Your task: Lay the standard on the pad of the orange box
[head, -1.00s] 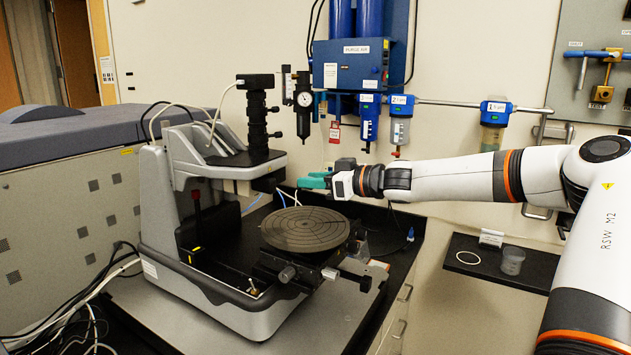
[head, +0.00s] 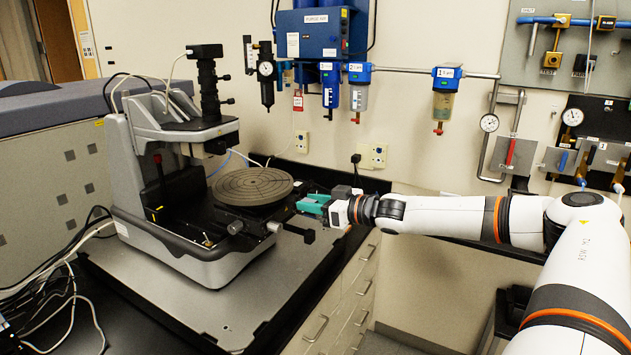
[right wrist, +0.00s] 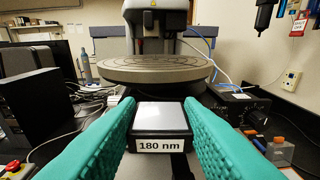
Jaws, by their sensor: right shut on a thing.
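The standard (right wrist: 160,122) is a small black block with a pale, shiny top and a white "180 nm" label on its near side. In the right wrist view it sits between the teal fingers of my right gripper (right wrist: 160,128), which is shut on it and holds it level. In the head view my right gripper (head: 314,204) is just right of the round stage; the standard cannot be made out there. I cannot make out the orange box or its pad in either view. My left gripper is not in view.
The profiler's round grooved stage (head: 253,187) stands close by, under the column with the black camera tube (head: 208,88). It also shows ahead in the right wrist view (right wrist: 155,70). A black knobbed box (right wrist: 238,106) is right of the fingers. Cables lie at the left.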

